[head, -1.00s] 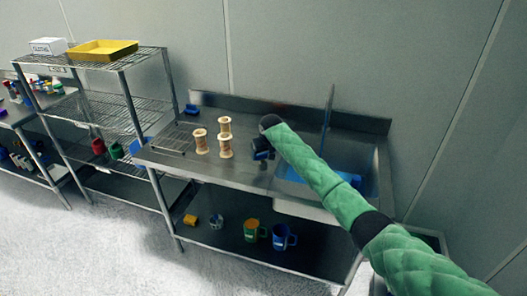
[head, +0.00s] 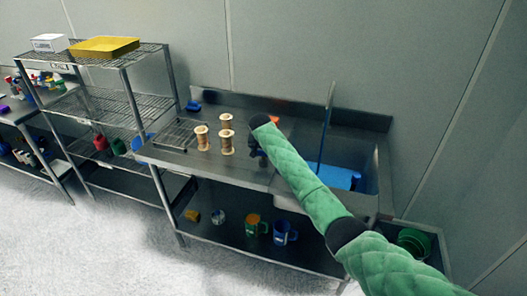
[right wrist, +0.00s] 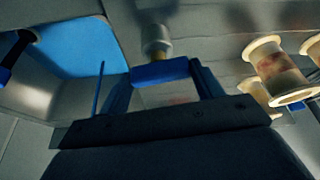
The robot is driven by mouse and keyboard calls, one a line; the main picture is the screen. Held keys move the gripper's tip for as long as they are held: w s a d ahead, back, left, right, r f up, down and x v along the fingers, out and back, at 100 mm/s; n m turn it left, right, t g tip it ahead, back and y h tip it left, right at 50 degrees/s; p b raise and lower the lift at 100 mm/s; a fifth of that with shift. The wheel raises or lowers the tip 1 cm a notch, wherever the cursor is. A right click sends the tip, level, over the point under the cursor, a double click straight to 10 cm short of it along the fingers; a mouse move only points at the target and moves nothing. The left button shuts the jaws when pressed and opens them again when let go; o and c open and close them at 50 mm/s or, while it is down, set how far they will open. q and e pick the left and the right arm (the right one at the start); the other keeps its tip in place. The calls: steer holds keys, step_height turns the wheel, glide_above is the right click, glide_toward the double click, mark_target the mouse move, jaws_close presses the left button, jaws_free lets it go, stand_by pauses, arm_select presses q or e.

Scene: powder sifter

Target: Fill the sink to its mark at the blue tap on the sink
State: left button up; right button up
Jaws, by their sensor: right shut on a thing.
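The sink (head: 368,190) is at the right end of the steel counter, with bright blue in its basin (head: 340,178); the basin also shows at the left of the right wrist view (right wrist: 75,45). I cannot make out a fill mark. A tall thin blue upright (head: 327,130) stands at the sink. My right gripper (head: 257,150) is over the counter left of the sink. In the right wrist view its fingers (right wrist: 163,76) are shut on a blue bar (right wrist: 160,71), seemingly the blue tap's handle, beside a metal post (right wrist: 156,38). My left gripper is out of view.
Several wooden spools (head: 227,143) stand on the counter left of my right gripper, beside a wire rack (head: 180,135). Mugs (head: 284,232) sit on the lower shelf. A wire shelf unit (head: 105,105) stands left. A bin with a green item (head: 413,242) is at the right.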

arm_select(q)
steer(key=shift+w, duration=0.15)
arm_select(e)
steer(key=o, duration=1)
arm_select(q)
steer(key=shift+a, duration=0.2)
arm_select(e)
steer(key=shift+r, duration=0.1)
steer(key=shift+s+r+b, duration=0.1)
steer(key=shift+r+b, duration=0.1)
steer(key=shift+b, duration=0.15)
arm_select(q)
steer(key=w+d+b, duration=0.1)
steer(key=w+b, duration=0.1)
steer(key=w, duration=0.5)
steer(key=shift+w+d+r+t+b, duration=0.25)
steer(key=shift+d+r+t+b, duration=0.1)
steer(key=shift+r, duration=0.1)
arm_select(e)
steer(key=shift+v, duration=3.55)
